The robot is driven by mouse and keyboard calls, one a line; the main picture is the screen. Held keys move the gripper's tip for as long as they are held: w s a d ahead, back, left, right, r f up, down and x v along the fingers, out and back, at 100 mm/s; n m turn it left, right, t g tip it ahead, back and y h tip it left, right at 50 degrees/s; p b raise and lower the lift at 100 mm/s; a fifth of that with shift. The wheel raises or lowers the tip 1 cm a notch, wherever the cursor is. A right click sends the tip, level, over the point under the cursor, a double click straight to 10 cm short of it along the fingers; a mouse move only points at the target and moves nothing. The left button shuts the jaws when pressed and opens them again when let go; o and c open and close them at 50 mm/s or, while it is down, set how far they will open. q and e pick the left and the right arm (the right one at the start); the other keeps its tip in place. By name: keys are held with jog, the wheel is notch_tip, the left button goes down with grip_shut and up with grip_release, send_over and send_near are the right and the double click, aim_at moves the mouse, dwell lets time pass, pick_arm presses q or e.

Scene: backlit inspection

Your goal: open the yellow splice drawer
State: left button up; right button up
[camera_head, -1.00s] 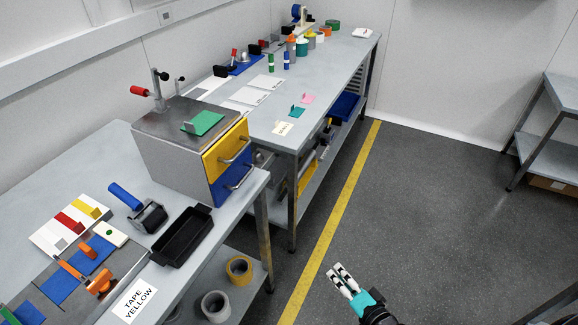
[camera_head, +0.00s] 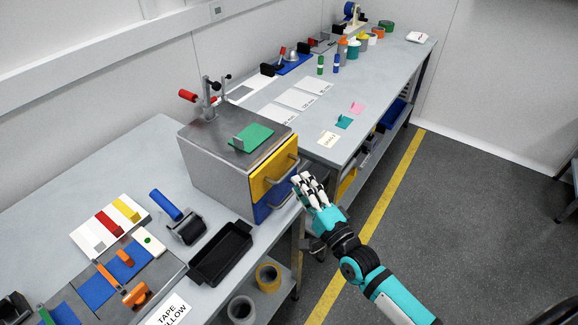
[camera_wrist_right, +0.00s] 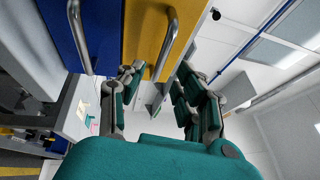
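The yellow drawer (camera_head: 263,179) is the upper one in the grey cabinet (camera_head: 218,170) on the bench, and its face looks flush with the cabinet. Its metal bar handle (camera_head: 284,171) faces my right gripper (camera_head: 311,183), which is just right of it in the head view. In the right wrist view the yellow drawer (camera_wrist_right: 143,22) and its handle (camera_wrist_right: 170,45) lie ahead, beyond the spread fingers of my right gripper (camera_wrist_right: 158,88). The gripper is open and nothing is between its fingers; I see no clear contact with the handle. My left gripper is not in view.
A blue drawer (camera_head: 261,211) with its own handle sits directly below the yellow one. A green piece (camera_head: 252,137) lies on the cabinet top. A black tray (camera_head: 221,252) stands in front of the cabinet. Open floor (camera_head: 470,215) lies to the right.

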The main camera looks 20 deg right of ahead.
aim_at(289, 170)
jog(key=p+x, duration=0.1)
jog(key=x, duration=0.5)
jog(key=shift+s, duration=0.1)
grip_shut()
dwell(0.3)
